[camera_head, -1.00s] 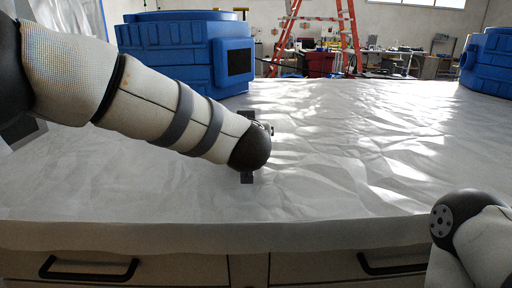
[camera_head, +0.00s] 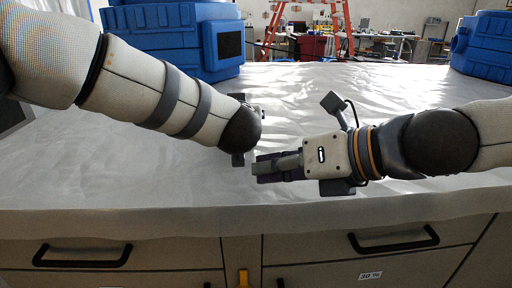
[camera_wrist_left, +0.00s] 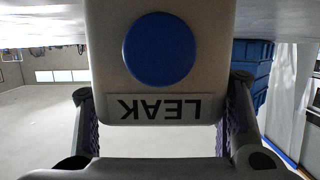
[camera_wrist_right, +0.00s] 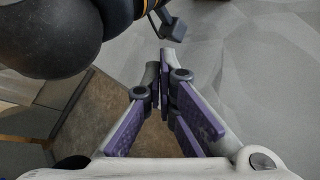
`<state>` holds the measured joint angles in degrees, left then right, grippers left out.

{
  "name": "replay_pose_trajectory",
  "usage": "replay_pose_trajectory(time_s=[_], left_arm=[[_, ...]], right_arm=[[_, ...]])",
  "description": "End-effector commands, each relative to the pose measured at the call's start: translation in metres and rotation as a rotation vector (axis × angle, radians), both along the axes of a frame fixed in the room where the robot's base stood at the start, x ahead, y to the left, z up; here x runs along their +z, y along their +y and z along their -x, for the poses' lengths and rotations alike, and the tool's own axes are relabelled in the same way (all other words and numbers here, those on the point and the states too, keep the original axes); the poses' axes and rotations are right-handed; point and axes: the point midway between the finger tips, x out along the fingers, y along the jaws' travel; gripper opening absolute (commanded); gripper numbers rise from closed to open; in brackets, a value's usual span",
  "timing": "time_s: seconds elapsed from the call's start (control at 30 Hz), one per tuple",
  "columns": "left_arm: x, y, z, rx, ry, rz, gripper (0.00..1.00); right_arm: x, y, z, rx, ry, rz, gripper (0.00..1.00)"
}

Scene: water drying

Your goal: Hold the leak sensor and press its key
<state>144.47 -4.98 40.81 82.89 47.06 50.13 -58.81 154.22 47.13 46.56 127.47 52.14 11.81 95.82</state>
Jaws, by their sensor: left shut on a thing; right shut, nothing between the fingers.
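The leak sensor (camera_wrist_left: 130,90) is a pale box with a round blue key (camera_wrist_left: 159,49) and a label reading LEAK, upside down in the left wrist view. My left gripper (camera_wrist_left: 155,120) is shut on its sides. In the head view my left forearm hides the sensor and most of that gripper. My right gripper (camera_head: 258,168) is shut and empty above the front of the table, pointing left, just right of my left wrist. Its purple-padded fingers (camera_wrist_right: 165,85) meet in the right wrist view. The sensor cannot be made out there.
The table (camera_head: 130,190) has a crumpled white cover and is mostly bare. Blue bins stand at the back left (camera_head: 180,40) and back right (camera_head: 484,45). Drawers with black handles (camera_head: 82,262) are below the front edge. An orange ladder (camera_head: 345,30) stands beyond.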

Motion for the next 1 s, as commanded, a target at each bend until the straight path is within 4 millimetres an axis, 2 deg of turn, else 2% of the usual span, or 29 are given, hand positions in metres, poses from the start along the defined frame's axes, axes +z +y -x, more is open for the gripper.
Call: replay_pose_trajectory(time_s=[0.1, 0.2, 0.4, 0.77, 1.0], left_arm=[[-0.001, 0.0, 0.0, 0.001, 0.001, 0.0, 0.3], [-0.001, 0.0, 0.0, 0.001, 0.001, 0.0, 0.3], [-0.001, 0.0, 0.0, 0.001, 0.001, 0.0, 0.3], [-0.001, 0.0, 0.0, 0.001, 0.002, 0.0, 0.3], [-0.001, 0.0, 0.0, 0.0, 0.001, 0.0, 0.3]], right_arm=[[0.009, -0.024, -0.018, 0.03, -0.202, 0.117, 0.0], [0.015, -0.04, -0.027, 0.06, -0.332, 0.2, 0.0], [0.018, -0.053, -0.033, 0.089, -0.435, 0.276, 0.0], [0.015, -0.049, -0.036, 0.093, -0.436, 0.28, 0.0], [-0.003, -0.02, -0.065, 0.094, -0.434, 0.28, 0.0]])
